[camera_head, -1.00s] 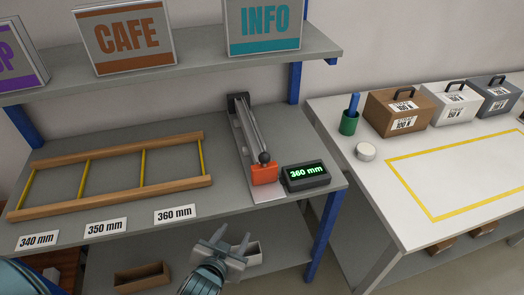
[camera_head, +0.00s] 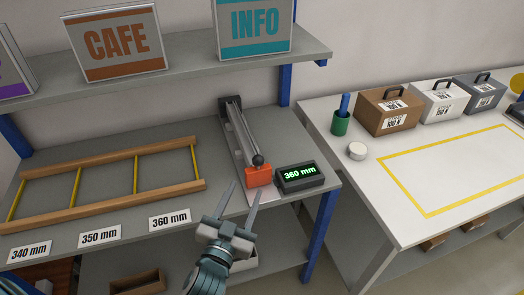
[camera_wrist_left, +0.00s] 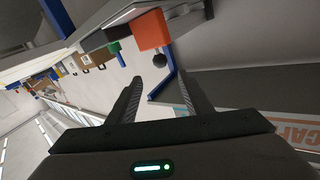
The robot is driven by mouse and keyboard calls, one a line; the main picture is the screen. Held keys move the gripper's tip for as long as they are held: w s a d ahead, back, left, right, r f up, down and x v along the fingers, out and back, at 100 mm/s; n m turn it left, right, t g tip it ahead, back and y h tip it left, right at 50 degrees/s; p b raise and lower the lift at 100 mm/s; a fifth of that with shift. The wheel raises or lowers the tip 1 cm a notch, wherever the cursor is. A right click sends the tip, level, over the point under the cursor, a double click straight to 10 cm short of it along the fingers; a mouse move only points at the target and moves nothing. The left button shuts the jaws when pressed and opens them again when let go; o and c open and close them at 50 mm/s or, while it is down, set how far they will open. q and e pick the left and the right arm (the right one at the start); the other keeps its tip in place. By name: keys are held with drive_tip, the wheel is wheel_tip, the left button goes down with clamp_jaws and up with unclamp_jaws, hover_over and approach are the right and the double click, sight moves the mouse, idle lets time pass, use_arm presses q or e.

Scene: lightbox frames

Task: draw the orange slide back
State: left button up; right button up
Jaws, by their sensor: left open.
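The orange slide (camera_head: 258,177) sits at the near end of a grey rail (camera_head: 240,135) on the workbench, with a dark round knob (camera_head: 258,160) on it. The display (camera_head: 300,177) beside it reads 360 mm. My left gripper (camera_head: 241,198) is open and empty, just in front of the slide, its fingers pointing up toward it. The wrist view shows the orange slide (camera_wrist_left: 151,31) and the knob (camera_wrist_left: 160,60) beyond the two open fingers (camera_wrist_left: 160,95), apart from them. My right gripper is not in view.
A wooden frame with yellow rods (camera_head: 105,182) lies left on the bench, behind labels for 340, 350 and 360 mm (camera_head: 170,219). A shelf with signs (camera_head: 180,65) overhangs the back. A white table (camera_head: 370,200) with boxes stands right.

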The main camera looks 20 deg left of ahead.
sight(258, 170)
use_arm(q)
drive_tip(key=w+p, duration=0.4)
drive_tip(key=w, duration=1.3)
drive_tip(key=shift+w+p, duration=0.2)
drive_tip(key=shift+p, duration=0.15)
drive_tip(key=shift+c, duration=0.4)
clamp_jaws()
drive_tip(key=s+d, duration=0.3)
drive_tip(key=s, duration=0.2)
drive_tip(key=shift+d+f, duration=0.15)
drive_tip(key=shift+d, duration=0.05)
unclamp_jaws()
drive_tip(key=shift+s, duration=0.1)
drive_tip(key=shift+o, duration=0.4)
drive_tip(key=shift+s+d, duration=0.15)
